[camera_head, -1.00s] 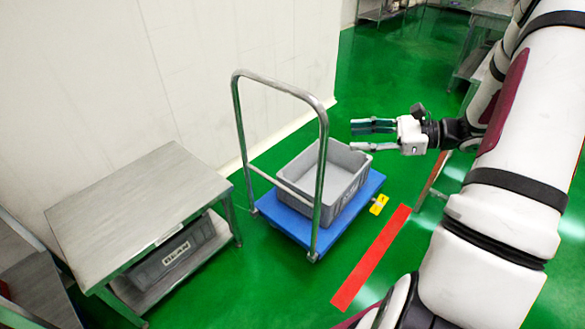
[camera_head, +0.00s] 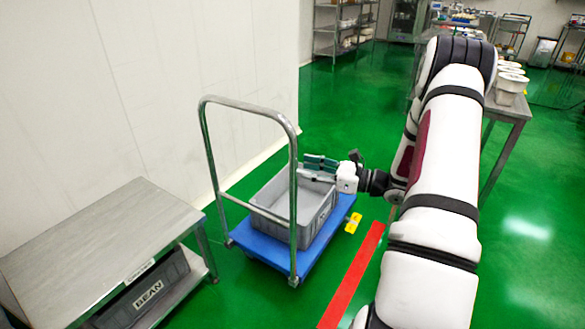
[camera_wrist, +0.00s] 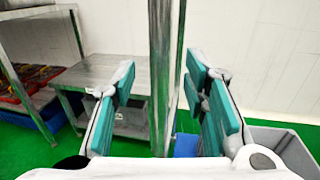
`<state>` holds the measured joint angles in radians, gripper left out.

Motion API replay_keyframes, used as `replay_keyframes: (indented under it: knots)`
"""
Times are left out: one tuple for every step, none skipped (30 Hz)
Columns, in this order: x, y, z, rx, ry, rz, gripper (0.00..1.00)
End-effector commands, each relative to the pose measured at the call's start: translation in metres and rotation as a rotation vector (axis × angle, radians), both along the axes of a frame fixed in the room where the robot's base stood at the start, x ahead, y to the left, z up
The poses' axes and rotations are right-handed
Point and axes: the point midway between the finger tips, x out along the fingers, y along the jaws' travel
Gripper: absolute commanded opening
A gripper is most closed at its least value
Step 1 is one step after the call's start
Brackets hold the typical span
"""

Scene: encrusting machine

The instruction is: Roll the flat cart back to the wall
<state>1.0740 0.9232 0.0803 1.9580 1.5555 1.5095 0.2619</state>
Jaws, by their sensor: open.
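The flat cart (camera_head: 268,248) has a blue deck and a tall metal push handle (camera_head: 293,205). It stands on the green floor near the white wall, with a gap to it. A grey open crate (camera_head: 328,213) sits on its deck and looks empty. My gripper (camera_head: 308,166) is open beside the handle's right upright. In the wrist view a metal upright (camera_wrist: 161,70) stands between the teal finger pads of my gripper (camera_wrist: 160,95); whether they touch it I cannot tell. The deck (camera_wrist: 186,146) and crate (camera_wrist: 278,136) show beyond the right finger.
A steel table (camera_head: 95,245) with a dark labelled crate (camera_head: 145,295) on its lower shelf stands left of the cart. The white wall (camera_head: 170,90) runs behind. A red floor stripe (camera_head: 352,275) and a yellow piece (camera_head: 353,223) lie at the cart's right.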

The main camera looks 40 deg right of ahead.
Motion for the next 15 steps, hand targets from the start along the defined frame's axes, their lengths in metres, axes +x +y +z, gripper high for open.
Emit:
replay_keyframes:
  knots:
    - [0.009, 0.006, -0.001, -0.001, -0.001, 0.004, 0.4]
    - [0.013, 0.009, -0.001, -0.001, -0.001, 0.004, 0.4]
    - [0.018, 0.012, -0.001, 0.001, -0.001, 0.003, 0.4]
    - [0.022, 0.014, -0.001, 0.0, 0.0, 0.003, 0.4]
    - [0.025, 0.016, -0.001, -0.001, -0.001, 0.003, 0.4]
    - [0.029, 0.018, -0.001, -0.001, 0.0, 0.002, 0.4]
    - [0.032, 0.02, -0.001, -0.001, 0.0, 0.001, 0.4]
    - [0.034, 0.021, -0.001, -0.001, 0.0, 0.001, 0.4]
    - [0.037, 0.022, -0.001, -0.001, -0.001, 0.001, 0.4]
    - [0.038, 0.023, 0.0, -0.001, -0.001, 0.001, 0.4]
    - [0.04, 0.024, 0.0, -0.001, -0.001, 0.001, 0.4]
    - [0.041, 0.025, 0.0, -0.001, -0.001, 0.001, 0.4]
    - [0.042, 0.025, 0.0, -0.001, -0.001, 0.001, 0.4]
    - [0.042, 0.026, 0.0, -0.001, -0.001, 0.001, 0.4]
    - [0.042, 0.026, 0.0, 0.0, 0.0, 0.001, 0.4]
